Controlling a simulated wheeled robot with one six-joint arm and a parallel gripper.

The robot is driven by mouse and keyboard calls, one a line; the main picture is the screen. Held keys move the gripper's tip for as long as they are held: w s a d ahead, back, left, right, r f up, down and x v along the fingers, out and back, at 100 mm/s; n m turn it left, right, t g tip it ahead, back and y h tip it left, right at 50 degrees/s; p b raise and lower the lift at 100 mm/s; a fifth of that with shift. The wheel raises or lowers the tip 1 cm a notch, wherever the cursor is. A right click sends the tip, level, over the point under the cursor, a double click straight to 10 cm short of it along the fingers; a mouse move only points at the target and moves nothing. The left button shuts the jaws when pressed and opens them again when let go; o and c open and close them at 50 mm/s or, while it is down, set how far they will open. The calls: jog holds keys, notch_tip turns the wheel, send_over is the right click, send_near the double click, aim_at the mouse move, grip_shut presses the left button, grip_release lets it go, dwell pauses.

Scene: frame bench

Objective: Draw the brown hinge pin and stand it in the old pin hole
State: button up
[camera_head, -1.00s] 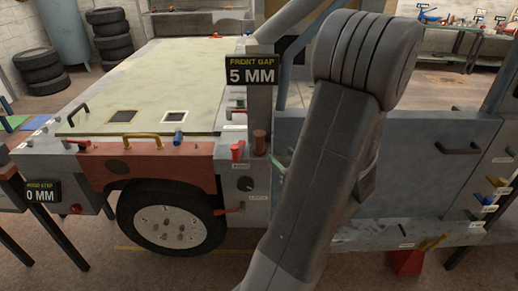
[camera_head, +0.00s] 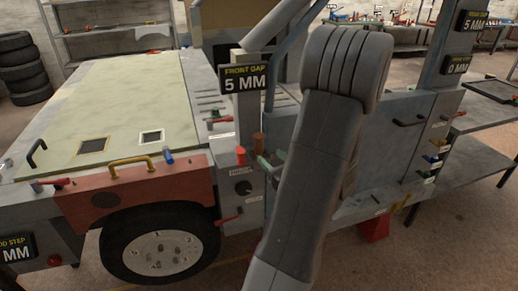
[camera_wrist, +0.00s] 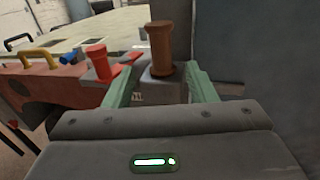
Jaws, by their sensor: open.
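The brown hinge pin (camera_head: 258,144) stands upright at the hinge post beside the panel corner. In the wrist view the brown pin (camera_wrist: 159,46) rises from a grey block, with a wider head on top. My gripper (camera_head: 270,163) is close to the pin, partly hidden behind my arm in the head view. In the wrist view my gripper (camera_wrist: 161,88) has its two green fingers spread wide and nothing held. The pin lines up with the space between them, its head above the fingertips. I cannot pick out the old pin hole with certainty.
A red pin-like piece (camera_head: 240,155) stands just left of the brown pin. A sign (camera_head: 245,79) reading "FRONT GAP 5 MM" hangs above. A yellow handle (camera_head: 132,164) and a blue piece (camera_head: 168,155) sit on the red fender. A blue-grey door panel (camera_head: 399,145) stands to the right.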

aim_at(261, 147)
jog(key=p+x, duration=0.2)
jog(key=x, duration=0.6)
jog(key=shift+w+r, duration=0.1)
jog(key=shift+w, duration=0.1)
grip_shut()
